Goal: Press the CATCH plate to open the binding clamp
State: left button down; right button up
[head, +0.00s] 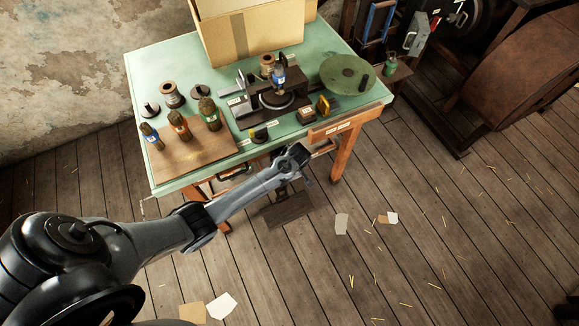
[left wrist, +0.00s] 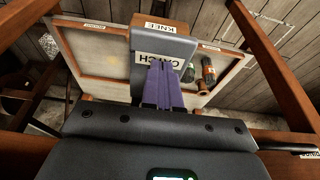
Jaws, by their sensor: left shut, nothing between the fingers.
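The grey CATCH plate (left wrist: 145,44) is in the left wrist view, its white label upside down and partly covered by my fingers. My left gripper (left wrist: 162,68) is shut and empty, its purple fingers in front of the plate; whether they touch it I cannot tell. In the head view my left gripper (head: 304,178) is at the table's front edge, low by the drawer, and the plate cannot be made out there. A dark fixture (head: 291,99) on the table holds a blue-labelled bottle (head: 279,78); I cannot tell which part is the binding clamp. My right gripper is not in view.
The green table (head: 150,88) carries a cardboard box (head: 238,38), several bottles on a wooden board (head: 190,158), spools and a green disc (head: 347,74). A brown KNEE-labelled block (left wrist: 178,28) borders the plate. Wooden legs (head: 343,156) stand near my gripper. The front floor is mostly clear.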

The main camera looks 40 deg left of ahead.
pick_arm(q)
jog(key=shift+s+a+f, duration=0.1)
jog(key=shift+s+f, duration=0.2)
jog(key=shift+f, duration=0.1)
jog(key=shift+w+r+p, duration=0.1)
jog(key=shift+r+p, duration=0.3)
jog(key=shift+p, duration=0.1)
notch_tip(320, 180, up, 4)
jog(key=p, duration=0.4)
jog(key=shift+r+p, duration=0.2)
jog(key=shift+p, duration=0.15)
jog(key=w+p+v, duration=0.1)
jog(key=v, duration=0.8)
jog(key=shift+s+r+p, duration=0.3)
jog(key=shift+s+p, duration=0.05)
jog(key=shift+s, duration=0.05)
